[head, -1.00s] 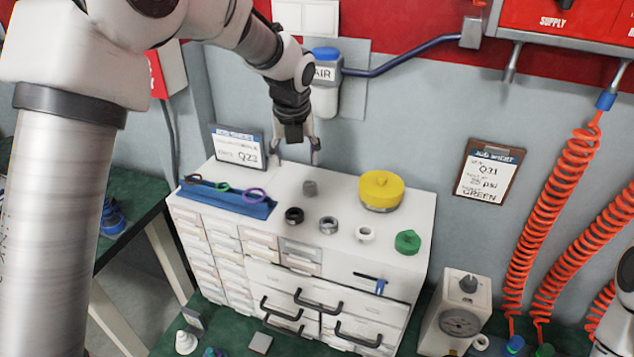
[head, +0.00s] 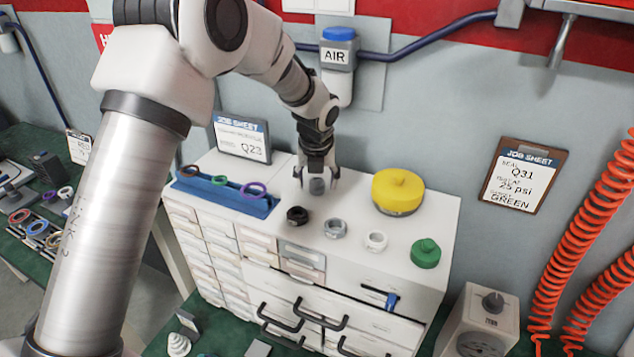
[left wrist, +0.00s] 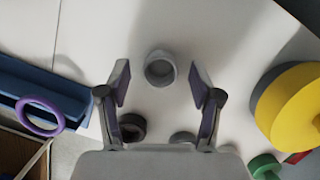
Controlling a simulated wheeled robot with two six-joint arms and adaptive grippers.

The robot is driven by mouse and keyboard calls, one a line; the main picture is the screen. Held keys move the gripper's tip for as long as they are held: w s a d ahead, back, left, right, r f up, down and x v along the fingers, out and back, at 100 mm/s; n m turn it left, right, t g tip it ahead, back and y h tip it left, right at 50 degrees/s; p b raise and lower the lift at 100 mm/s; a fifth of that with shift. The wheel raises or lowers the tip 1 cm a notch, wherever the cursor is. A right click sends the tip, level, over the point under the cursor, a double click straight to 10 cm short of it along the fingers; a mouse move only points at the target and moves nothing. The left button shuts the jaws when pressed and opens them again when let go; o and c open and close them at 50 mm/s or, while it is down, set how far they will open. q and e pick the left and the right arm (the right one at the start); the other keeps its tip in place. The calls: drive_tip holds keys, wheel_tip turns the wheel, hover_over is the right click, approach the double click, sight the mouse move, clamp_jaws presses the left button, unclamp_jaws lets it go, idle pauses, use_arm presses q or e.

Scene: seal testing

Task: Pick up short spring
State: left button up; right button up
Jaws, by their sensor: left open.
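A small grey cylindrical piece (head: 317,187), probably the short spring, stands on the white cabinet top. Its coils cannot be made out. In the left wrist view it shows as a grey ring (left wrist: 160,68) with a hollow middle, between the fingertips. The left gripper also shows in the left wrist view (left wrist: 160,83), open, with a gap on each side of the grey piece. My right gripper is not in view.
On the white cabinet top (head: 300,255), a black ring (head: 297,216), grey ring (head: 335,228), white ring (head: 376,240) and green knob (head: 425,253) stand in front. A yellow-topped drum (head: 398,191) is at right. A blue rack (head: 222,198) and job sheet (head: 242,139) are at left.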

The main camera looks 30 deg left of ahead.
use_arm(q)
drive_tip(key=shift+w+f, duration=0.2)
drive_tip(key=shift+f, duration=0.1)
drive_tip(key=shift+s, duration=0.1)
clamp_jaws()
drive_tip(key=shift+r, duration=0.1)
